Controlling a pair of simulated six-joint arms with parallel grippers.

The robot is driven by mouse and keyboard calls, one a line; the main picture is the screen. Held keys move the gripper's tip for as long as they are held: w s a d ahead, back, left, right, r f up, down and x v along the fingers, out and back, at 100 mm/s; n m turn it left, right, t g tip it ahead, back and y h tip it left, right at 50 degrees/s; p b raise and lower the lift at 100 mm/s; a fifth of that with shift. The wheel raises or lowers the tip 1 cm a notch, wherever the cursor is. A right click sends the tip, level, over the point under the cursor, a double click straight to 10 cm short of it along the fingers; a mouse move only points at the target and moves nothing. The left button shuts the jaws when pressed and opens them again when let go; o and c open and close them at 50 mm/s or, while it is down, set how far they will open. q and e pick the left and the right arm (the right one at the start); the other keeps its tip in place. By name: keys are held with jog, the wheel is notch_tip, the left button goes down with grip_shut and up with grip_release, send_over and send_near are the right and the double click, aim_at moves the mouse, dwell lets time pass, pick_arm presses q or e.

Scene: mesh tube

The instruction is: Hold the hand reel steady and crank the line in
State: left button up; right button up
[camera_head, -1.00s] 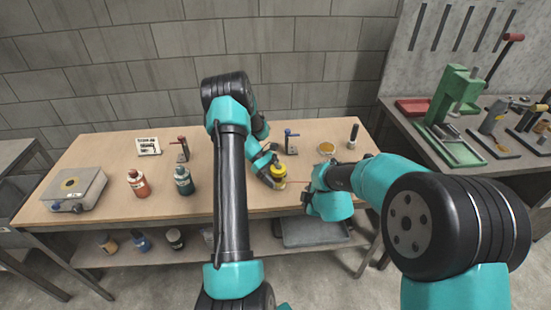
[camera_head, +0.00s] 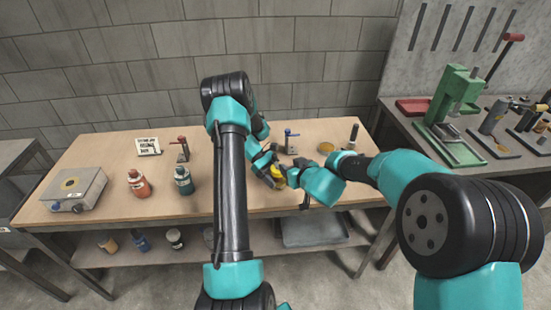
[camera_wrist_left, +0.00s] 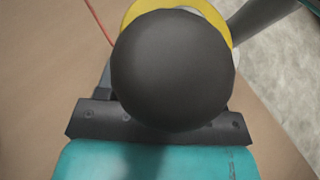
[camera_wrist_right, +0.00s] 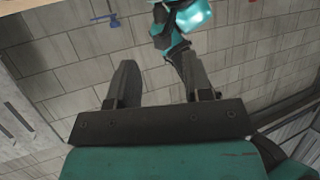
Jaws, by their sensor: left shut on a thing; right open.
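The hand reel (camera_head: 277,177), yellow with a dark handle, is held over the right half of the bench by my left gripper (camera_head: 266,168). In the left wrist view a large black rounded end (camera_wrist_left: 172,70) fills the middle, with the yellow reel rim (camera_wrist_left: 138,8) behind it. A thin red line (camera_wrist_left: 98,22) runs off to the upper left. My left gripper is shut on the reel. My right gripper (camera_wrist_right: 160,85) is open, its fingers apart with nothing between them. In the head view it is close beside the reel's right side; the crank cannot be made out.
A red-topped clamp (camera_head: 181,150), a blue-topped clamp (camera_head: 289,143), an amber disc (camera_head: 326,147) and a dark cylinder (camera_head: 354,134) stand at the back.

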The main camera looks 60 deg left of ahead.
aim_at(276, 158)
jog(key=shift+x, duration=6.05)
jog(key=shift+d+f, duration=0.1)
grip_shut()
